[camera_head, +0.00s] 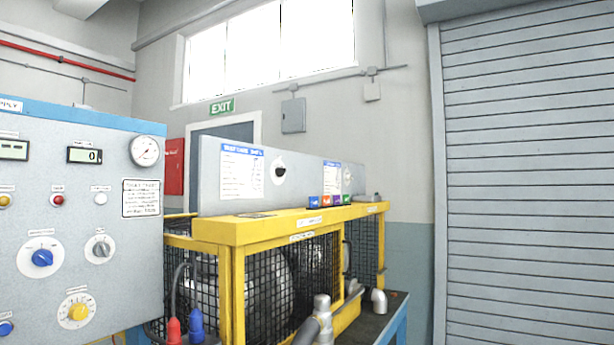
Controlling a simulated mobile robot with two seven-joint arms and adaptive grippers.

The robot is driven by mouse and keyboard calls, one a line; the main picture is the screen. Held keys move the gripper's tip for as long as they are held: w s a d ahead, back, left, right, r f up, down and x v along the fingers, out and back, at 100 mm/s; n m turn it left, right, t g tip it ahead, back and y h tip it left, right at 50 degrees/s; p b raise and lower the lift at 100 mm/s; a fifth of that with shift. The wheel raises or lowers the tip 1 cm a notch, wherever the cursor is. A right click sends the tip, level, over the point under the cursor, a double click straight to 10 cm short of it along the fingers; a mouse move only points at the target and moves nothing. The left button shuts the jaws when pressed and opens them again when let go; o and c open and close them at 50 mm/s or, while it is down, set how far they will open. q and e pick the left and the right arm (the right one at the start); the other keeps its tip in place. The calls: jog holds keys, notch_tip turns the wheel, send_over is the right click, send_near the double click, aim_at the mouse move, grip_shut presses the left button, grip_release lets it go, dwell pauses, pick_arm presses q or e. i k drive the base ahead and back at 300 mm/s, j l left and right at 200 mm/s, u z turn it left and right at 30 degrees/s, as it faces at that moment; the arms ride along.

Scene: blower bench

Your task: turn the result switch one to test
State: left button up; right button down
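A grey control panel stands at the left. It carries a blue rotary knob (42,258), a grey rotary knob (101,248), a yellow rotary knob (78,312) and a partly cut-off blue knob (6,328) at the lower left. A grey board (300,172) behind the yellow frame has a round black-and-white part (279,170) and a smaller round part (347,175). The labels are too small to read, so I cannot tell which part is result switch one or how it is set. Neither gripper shows.
A yellow frame with black mesh (238,280) stands right of the panel. Red (173,331) and blue (197,322) connectors and grey pipe fittings (322,310) are in front of it. A roller shutter (530,180) closes off the right side.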

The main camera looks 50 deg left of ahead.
aim_at(279, 171)
jog(key=i, duration=1.5)
